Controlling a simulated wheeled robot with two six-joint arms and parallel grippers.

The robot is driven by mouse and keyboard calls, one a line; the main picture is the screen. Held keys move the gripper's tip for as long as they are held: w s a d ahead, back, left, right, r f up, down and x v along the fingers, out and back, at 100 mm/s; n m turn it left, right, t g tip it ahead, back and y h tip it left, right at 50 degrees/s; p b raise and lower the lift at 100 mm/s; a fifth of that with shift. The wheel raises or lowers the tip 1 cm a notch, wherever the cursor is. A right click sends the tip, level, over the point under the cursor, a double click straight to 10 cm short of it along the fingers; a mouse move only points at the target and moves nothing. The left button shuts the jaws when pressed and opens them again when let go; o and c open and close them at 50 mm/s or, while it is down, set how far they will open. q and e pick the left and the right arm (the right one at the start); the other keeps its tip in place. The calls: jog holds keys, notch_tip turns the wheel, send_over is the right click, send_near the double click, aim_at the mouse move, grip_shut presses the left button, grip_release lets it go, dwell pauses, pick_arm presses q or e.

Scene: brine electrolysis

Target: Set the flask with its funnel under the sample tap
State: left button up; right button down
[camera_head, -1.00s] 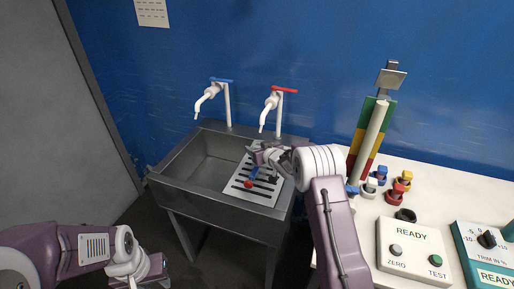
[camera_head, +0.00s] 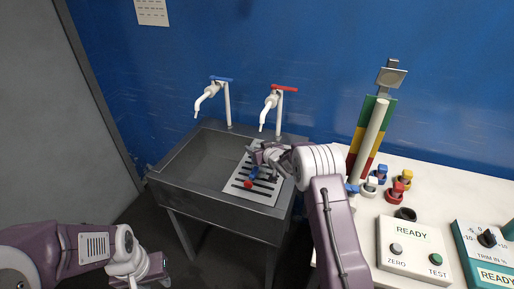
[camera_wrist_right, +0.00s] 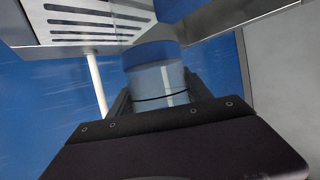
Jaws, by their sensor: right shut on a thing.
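My right gripper (camera_head: 262,163) is low over the white slotted drainboard (camera_head: 268,193), at the right side of the sink. In the right wrist view, its fingers (camera_wrist_right: 160,100) are on either side of a pale, see-through round vessel with a blue band and a dark ring, which I take to be the flask (camera_wrist_right: 158,82). I cannot make out the funnel. A red-handled tap (camera_head: 271,103) and a blue-handled tap (camera_head: 208,93) stand behind the sink. My left gripper (camera_head: 158,271) is at the lower left, away from the sink.
The grey metal sink (camera_head: 165,182) has an empty basin on its left. A white bench (camera_head: 445,205) on the right carries several coloured knobs, a READY box (camera_head: 412,250) and a teal meter (camera_head: 482,247). A tall tube on a striped board (camera_head: 372,140) stands at its back.

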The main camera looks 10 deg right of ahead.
jog(key=shift+f, duration=0.25)
dwell(0.4)
jog(key=shift+c, duration=1.9)
grip_release()
jog(key=shift+f, duration=0.1)
jog(key=b+v, duration=0.1)
jog(key=v, duration=0.8)
jog(key=shift+b, duration=0.3)
